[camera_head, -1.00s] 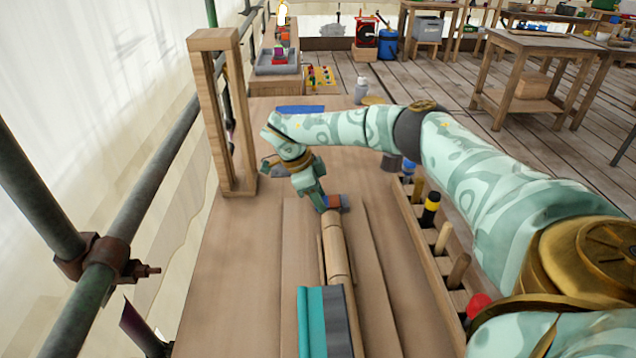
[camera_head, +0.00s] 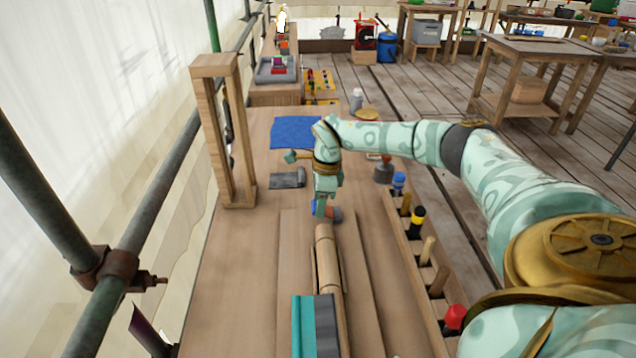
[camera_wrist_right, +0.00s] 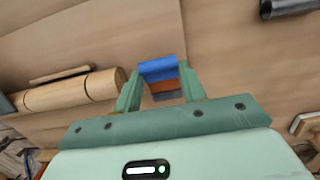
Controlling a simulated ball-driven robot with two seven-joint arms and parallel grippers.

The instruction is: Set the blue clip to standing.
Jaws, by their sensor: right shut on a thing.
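The blue clip (camera_wrist_right: 158,70) is between the two fingers of my right gripper (camera_wrist_right: 160,88) in the right wrist view. Its blue part is toward the fingertips, with an orange-red band and a dark grey part behind it toward the palm. In the head view my right gripper (camera_head: 322,211) points down at the far end of a jointed wooden rod, and a small orange and blue-grey part of the clip (camera_head: 334,214) shows beside it. I cannot tell whether the clip touches the board below. My left gripper is not in view.
The wooden rod (camera_head: 328,262) runs toward me, beside a teal and grey block (camera_head: 316,328). A wooden rack (camera_head: 425,262) with several tools stands on the right. A wooden frame (camera_head: 240,130) stands on the left. A dark grey block (camera_head: 287,178) and blue cloth (camera_head: 295,131) lie farther back.

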